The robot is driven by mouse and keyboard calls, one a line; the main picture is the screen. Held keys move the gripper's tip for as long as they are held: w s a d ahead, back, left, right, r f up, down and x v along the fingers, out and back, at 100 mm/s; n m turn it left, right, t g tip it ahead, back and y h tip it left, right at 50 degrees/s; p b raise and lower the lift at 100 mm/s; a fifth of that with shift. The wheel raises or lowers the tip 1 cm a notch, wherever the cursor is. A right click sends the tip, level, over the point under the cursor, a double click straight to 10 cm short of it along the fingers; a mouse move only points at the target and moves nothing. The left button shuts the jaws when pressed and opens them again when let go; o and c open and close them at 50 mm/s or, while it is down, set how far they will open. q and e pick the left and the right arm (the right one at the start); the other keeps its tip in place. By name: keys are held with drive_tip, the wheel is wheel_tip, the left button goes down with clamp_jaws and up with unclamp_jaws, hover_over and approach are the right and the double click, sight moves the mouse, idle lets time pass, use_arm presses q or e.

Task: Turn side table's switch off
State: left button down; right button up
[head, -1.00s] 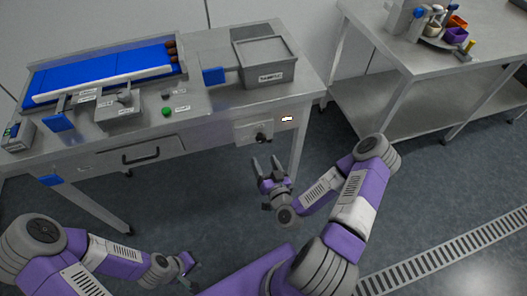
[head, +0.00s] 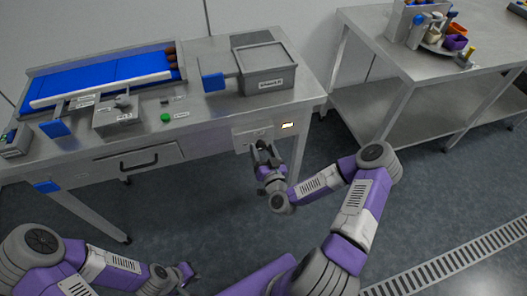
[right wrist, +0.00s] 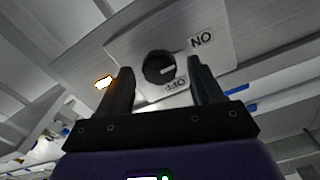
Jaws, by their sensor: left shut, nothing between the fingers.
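The switch is a dark round knob (right wrist: 159,67) with a white mark, on a grey panel (head: 244,137) at the steel table's front. In the right wrist view the mark points right, between the "ON" label (right wrist: 202,40) and the "OFF" label (right wrist: 175,86). A lamp (head: 287,126) beside the panel glows; it also shows in the right wrist view (right wrist: 104,82). My right gripper (head: 264,151) is open before the panel, its fingers framing the knob in the wrist view; contact cannot be told. My left gripper (head: 190,274) is shut and empty, low and away from the table.
The steel table (head: 205,133) carries a blue belt (head: 110,72), a grey bin (head: 268,70) and a green button (head: 165,117). A drawer (head: 135,160) is left of the panel. Another steel table (head: 395,55) stands at right. Open floor lies below the right gripper.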

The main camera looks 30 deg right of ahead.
drive_tip(key=c, duration=1)
drive_tip(key=shift+m, duration=0.3)
drive_tip(key=m, duration=0.4)
drive_tip(key=shift+p, duration=0.4)
drive_tip(key=m, duration=0.5)
drive_tip(key=m+p, duration=0.1)
drive_tip(key=m, duration=0.3)
drive_tip(key=shift+f, duration=0.1)
drive_tip(key=shift+m, duration=2.2)
